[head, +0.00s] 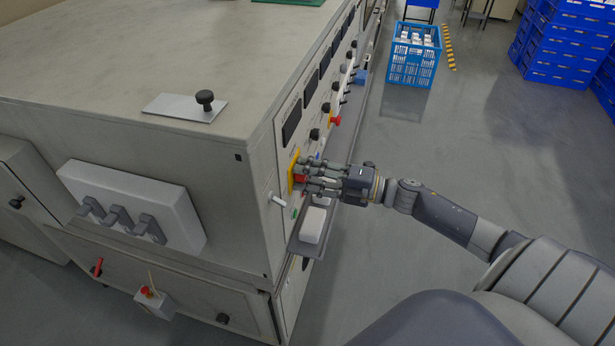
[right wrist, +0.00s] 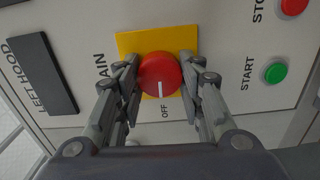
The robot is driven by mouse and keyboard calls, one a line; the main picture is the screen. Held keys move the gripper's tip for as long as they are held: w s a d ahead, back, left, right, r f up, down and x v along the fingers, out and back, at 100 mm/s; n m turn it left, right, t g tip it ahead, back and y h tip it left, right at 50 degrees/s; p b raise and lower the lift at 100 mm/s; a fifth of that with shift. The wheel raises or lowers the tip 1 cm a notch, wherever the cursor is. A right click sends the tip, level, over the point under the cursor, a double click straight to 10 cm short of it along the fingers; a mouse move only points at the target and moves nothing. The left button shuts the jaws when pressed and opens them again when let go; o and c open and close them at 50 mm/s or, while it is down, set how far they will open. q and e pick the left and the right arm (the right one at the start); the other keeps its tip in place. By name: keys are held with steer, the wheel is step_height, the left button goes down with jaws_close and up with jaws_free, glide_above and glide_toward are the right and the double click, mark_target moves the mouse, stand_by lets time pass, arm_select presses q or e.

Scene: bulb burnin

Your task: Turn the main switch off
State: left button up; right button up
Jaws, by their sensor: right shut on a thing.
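The main switch is a round red knob (right wrist: 160,72) on a yellow plate (right wrist: 187,42), beside lettering that ends in "AIN". A white line on the knob points toward the word OFF printed at the plate's lower edge. My right gripper (head: 302,176) is at the yellow plate (head: 292,163) on the machine's front panel. In the right wrist view its two fingers stand on either side of the knob and are shut on it. In the head view the fingers hide part of the knob. My left gripper is not in view.
A green START button (right wrist: 275,73) and a red button (right wrist: 293,5) sit right of the switch in the right wrist view. A ledge (head: 325,188) runs along the panel with a white block (head: 313,225). A blue crate (head: 412,65) stands on the floor.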

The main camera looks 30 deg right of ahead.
steer(key=shift+n, duration=0.4)
steer(key=o, duration=1.1)
steer(key=shift+c, duration=0.2)
steer(key=v, duration=1.2)
steer(key=shift+f, duration=0.1)
